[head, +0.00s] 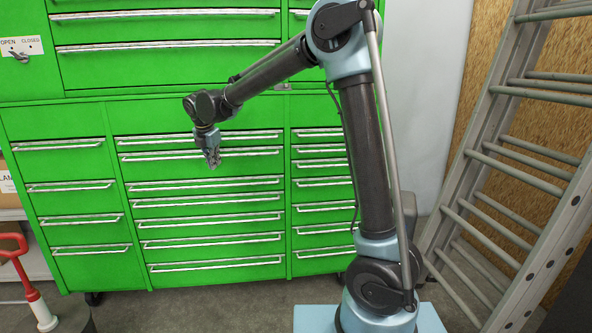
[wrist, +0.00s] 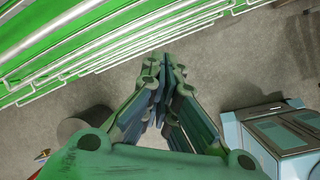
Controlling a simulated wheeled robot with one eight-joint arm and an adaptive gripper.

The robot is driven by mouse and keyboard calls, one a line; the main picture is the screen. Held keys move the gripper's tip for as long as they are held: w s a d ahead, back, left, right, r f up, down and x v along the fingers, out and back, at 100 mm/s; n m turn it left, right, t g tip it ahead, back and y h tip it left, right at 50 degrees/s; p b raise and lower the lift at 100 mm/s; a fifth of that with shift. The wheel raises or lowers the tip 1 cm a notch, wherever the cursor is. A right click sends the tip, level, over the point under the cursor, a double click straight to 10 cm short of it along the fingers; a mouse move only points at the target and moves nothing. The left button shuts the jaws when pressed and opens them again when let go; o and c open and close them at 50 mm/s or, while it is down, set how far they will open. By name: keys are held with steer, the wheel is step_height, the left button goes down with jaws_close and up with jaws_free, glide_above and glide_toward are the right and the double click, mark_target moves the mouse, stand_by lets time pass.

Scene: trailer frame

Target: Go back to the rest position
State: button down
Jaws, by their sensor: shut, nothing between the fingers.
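My gripper (head: 211,160) hangs at the end of my arm, pointing down, in front of the green drawer cabinet (head: 70,120) in the head view. It is apart from the drawer handles as far as I can tell. In the wrist view, my gripper (wrist: 160,112) has its fingers together at the tips, with nothing held. Bare grey floor shows below it. My arm is bent, with its upper link raised and its forearm reaching left and down.
A metal ladder (head: 503,165) leans at the right against a wood-panel wall. A red-handled tool (head: 30,283) stands at the lower left beside a dark round object. An open/closed switch plate (head: 22,48) is at the upper left.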

steer(key=s+d+m, duration=0.3)
steer(key=d+m, duration=0.2)
steer(key=d, duration=0.6)
steer(key=s+d+r+m+g, duration=0.1)
steer(key=s+d+m, duration=0.25)
steer(key=d, duration=0.85)
steer(key=s+d+m, duration=0.3)
steer(key=d+m, duration=0.3)
steer(key=d, duration=0.5)
steer(key=s+d+f+m, duration=0.7)
steer(key=s+d+m, duration=0.1)
steer(key=s, duration=0.3)
steer(key=s+d+f+m+g, duration=0.1)
steer(key=s+d+f+m, duration=0.6)
steer(key=s, duration=0.4)
steer(key=shift+d+f+m, duration=0.2)
steer(key=shift+d+m, duration=0.15)
steer(key=shift+d, duration=0.4)
steer(key=shift+s, duration=0.1)
